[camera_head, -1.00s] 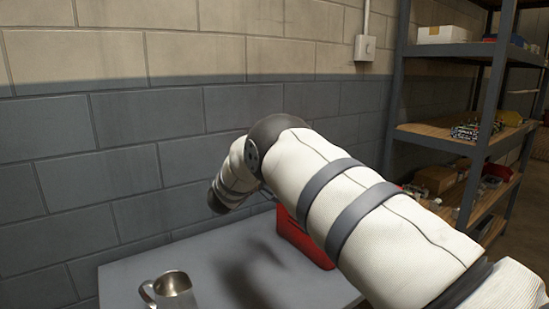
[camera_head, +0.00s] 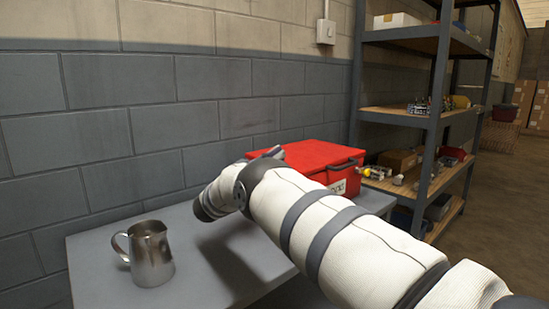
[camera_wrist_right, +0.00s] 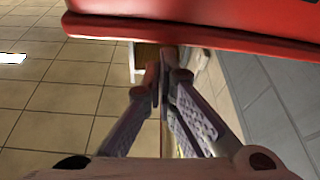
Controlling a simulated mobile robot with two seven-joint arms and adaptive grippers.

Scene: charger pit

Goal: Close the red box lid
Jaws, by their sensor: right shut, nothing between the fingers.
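The red box (camera_head: 347,181) stands on the grey table, partly hidden behind my right arm. Its red lid (camera_head: 318,155) lies over the top and looks down; I cannot tell whether it is fully flush. A dark handle shows at the right end. My right gripper (camera_wrist_right: 163,77) is shut and empty in the wrist view, close to a red surface of the box (camera_wrist_right: 200,32) that crosses the top of that view. I cannot tell whether they touch. In the head view my right arm hides most of that gripper. My left gripper is not in view.
A metal pitcher (camera_head: 150,255) stands on the left of the table (camera_head: 95,275). The block wall (camera_head: 100,140) runs behind it. A shelving rack (camera_head: 437,110) with boxes and parts stands to the right. The table between pitcher and arm is clear.

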